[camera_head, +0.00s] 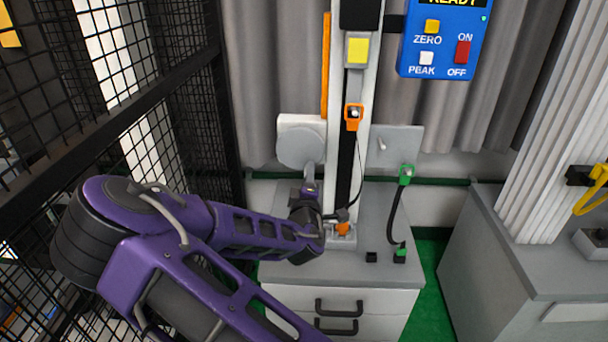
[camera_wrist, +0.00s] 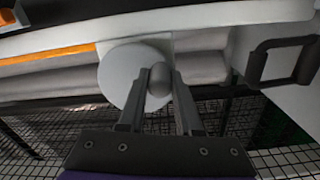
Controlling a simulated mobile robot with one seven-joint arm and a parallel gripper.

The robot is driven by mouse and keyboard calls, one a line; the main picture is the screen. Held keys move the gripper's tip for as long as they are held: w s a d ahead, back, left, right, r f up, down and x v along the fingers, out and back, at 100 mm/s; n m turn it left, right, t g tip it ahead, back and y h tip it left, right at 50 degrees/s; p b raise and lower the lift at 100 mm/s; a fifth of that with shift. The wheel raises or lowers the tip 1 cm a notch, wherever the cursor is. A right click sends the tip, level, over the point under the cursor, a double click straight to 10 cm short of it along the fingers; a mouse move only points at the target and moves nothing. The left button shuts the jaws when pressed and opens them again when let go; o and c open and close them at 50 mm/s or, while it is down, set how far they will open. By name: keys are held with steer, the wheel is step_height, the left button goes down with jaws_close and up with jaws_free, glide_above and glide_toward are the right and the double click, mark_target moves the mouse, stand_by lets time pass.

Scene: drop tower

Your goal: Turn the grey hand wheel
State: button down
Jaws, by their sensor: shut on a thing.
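The grey hand wheel (camera_head: 299,147) is a pale round disc on the front of a light box, left of the upright tower post. In the wrist view the wheel (camera_wrist: 116,80) shows as a disc with a rounded grey handle knob (camera_wrist: 159,83) near its edge. My gripper (camera_wrist: 158,76) has one finger on each side of this knob and is shut on it. In the head view my gripper (camera_head: 310,178) reaches up to the lower right of the wheel. Its fingertips are small there and partly hard to make out.
A black mesh fence (camera_head: 215,90) stands close on the left. The tower post (camera_head: 362,130) rises right of my gripper, with an orange latch (camera_head: 354,117) and a cable. A blue control box (camera_head: 440,45) hangs at upper right. The grey cabinet top (camera_head: 335,268) has bare room in front.

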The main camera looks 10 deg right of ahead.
mark_target(319, 151)
steer(key=n, duration=0.2)
steer(key=d+r+n+p, duration=0.1)
steer(key=r+n, duration=0.1)
steer(key=n, duration=0.1)
steer(key=shift+s+d+n, duration=0.25)
steer(key=shift+d+n, duration=0.05)
steer(key=n, duration=0.1)
steer(key=r+n+p, duration=0.1)
steer(key=shift+d+n, duration=0.2)
steer(key=shift+n, duration=0.1)
steer(key=shift+s+r+n+p, duration=0.1)
steer(key=shift+r+n+p, duration=0.2)
steer(key=shift+n, duration=0.5)
steer(key=shift+r+n+p, duration=0.15)
steer(key=shift+r+n, duration=0.25)
steer(key=shift+n, duration=0.4)
steer(key=c, duration=0.6)
jaws_free()
steer(key=shift+d, duration=0.1)
steer(key=shift+s+f, duration=0.1)
steer(key=shift+f, duration=0.05)
